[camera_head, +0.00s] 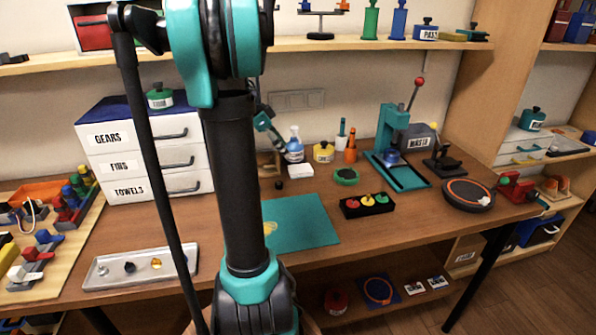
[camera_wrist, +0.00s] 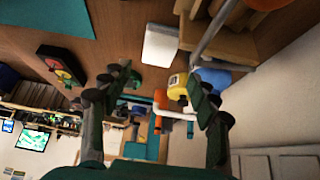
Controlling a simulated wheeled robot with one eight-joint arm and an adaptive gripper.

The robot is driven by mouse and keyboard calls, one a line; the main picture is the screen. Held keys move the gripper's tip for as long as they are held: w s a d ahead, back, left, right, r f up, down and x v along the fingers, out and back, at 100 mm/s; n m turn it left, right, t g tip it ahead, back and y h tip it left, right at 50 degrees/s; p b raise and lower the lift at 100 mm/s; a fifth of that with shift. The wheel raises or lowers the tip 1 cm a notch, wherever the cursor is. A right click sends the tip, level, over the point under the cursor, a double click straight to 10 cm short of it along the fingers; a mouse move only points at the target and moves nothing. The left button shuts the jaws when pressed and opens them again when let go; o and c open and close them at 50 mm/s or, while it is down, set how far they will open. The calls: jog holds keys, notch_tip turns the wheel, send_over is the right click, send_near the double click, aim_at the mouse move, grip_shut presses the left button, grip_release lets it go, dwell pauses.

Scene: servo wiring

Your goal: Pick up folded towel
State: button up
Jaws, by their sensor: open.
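No folded towel can be made out for sure. A white flat rectangular piece (camera_wrist: 160,43) shows in the wrist view above the wooden table; I cannot tell whether it is the towel. In the head view, the white drawer unit (camera_head: 190,158) stands at the left back, and its bottom drawer, labelled TOWELS (camera_head: 135,189), is closed. My gripper (camera_wrist: 158,76) is open in the wrist view, its two dark fingers spread with nothing held between them.
On the table lie a teal mat (camera_head: 302,222), a black tray of coloured discs (camera_head: 367,205) and a grey tray (camera_head: 110,269).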

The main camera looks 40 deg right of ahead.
aim_at(300, 168)
jog(key=x, duration=1)
jog(key=shift+a+f, duration=0.1)
jog(key=c, duration=0.7)
